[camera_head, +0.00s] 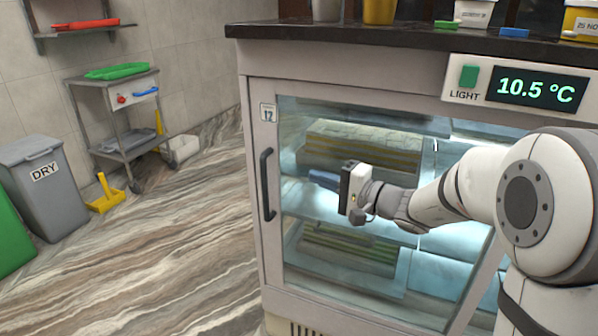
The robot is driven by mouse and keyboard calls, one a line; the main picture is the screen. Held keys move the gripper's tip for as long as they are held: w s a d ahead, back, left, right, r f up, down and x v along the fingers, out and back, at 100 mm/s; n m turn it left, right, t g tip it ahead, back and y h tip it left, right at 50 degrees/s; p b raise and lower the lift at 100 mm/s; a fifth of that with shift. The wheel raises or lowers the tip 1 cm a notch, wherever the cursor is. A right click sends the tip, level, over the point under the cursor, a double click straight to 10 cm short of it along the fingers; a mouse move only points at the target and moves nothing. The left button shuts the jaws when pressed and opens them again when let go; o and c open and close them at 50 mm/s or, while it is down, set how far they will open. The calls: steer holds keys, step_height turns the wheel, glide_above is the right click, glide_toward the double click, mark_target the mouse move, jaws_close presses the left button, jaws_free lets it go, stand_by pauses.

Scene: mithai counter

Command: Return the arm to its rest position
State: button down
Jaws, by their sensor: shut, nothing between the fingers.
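My gripper (325,180) is at the end of my white arm, which reaches in from the right side of the head view. Its dark blue fingers point left and look shut with nothing between them. It is in front of the glass door (325,262) of the display counter, to the right of the black door handle (267,184) and apart from it. The gripper and arm hide part of the lit shelves behind the glass.
The dark countertop (330,36) holds several containers along its edge. A light switch (468,77) and a display reading 10.5 °C (536,89) are at upper right. A grey DRY bin (50,200), a yellow wedge-like thing (106,200) and a steel trolley (125,144) stand left; the floor between is clear.

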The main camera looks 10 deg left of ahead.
steer(key=s+d+r+n+g+h+p, duration=0.2)
steer(key=s+d+r+g+h+p, duration=0.15)
steer(key=s+p, duration=0.35)
steer(key=s+d+r+n+g+h+p, duration=0.1)
steer(key=s+d+r+g+h+p, duration=0.25)
steer(key=s, duration=0.55)
steer(key=s+d+r+t+h+p, duration=0.1)
steer(key=s+d+r+h+p, duration=0.1)
steer(key=d, duration=0.4)
steer(key=s+d+r+n+t+h+p, duration=0.1)
steer(key=s+d+r+h+p, duration=0.1)
steer(key=s+d+h+p, duration=0.2)
steer(key=s+d+r+h+p, duration=0.2)
steer(key=s+d+h+p, duration=0.1)
steer(key=d+p, duration=0.4)
steer(key=shift+d+t+h, duration=0.3)
steer(key=shift+d+t, duration=0.1)
steer(key=shift+d, duration=0.15)
